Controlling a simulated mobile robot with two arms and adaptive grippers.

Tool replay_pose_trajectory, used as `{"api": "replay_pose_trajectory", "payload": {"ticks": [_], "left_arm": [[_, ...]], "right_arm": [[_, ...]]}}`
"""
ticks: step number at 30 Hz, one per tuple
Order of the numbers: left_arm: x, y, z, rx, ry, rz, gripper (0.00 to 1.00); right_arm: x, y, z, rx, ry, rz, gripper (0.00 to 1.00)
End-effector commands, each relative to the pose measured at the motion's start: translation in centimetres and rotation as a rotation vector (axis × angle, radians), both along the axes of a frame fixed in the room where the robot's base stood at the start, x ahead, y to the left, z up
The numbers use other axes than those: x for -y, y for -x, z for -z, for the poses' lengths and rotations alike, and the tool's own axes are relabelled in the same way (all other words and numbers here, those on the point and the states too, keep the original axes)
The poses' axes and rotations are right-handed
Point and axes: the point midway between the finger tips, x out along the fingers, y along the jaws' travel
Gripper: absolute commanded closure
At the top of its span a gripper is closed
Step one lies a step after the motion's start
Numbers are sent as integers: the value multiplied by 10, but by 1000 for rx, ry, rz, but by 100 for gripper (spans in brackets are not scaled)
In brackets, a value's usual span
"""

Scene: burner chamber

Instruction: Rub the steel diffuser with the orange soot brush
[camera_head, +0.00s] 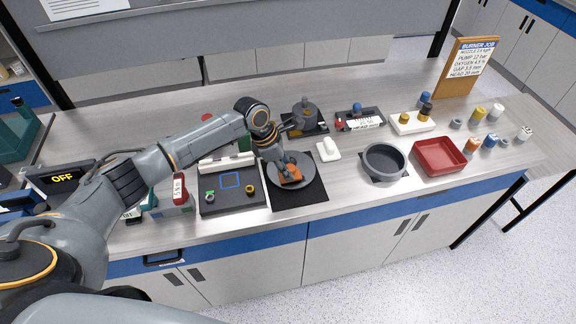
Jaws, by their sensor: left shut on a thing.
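The steel diffuser (306,179) is a round grey disc lying on a black square mat (311,198) on the bench. My left gripper (284,170) is over the disc, pointing down, and is shut on the orange soot brush (291,174). The brush is low over the disc's left part and appears to touch it, though the contact is hard to make out. The fingers hide part of the brush and of the disc. My right gripper is not in view.
A dark panel (238,203) lies left of the mat. A small white block (328,152), a dark round pan (370,171) and a red tray (439,170) stand to the right. A dark burner-like unit (306,117) stands behind. The bench front strip is clear.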

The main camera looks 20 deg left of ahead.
Motion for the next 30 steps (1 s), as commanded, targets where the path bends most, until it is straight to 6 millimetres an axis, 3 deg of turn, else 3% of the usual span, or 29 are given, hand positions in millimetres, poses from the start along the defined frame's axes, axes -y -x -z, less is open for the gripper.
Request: {"api": "replay_pose_trajectory", "payload": {"ticks": [30], "left_arm": [[3,-1,6,0,1,1,100]], "right_arm": [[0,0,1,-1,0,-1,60]]}}
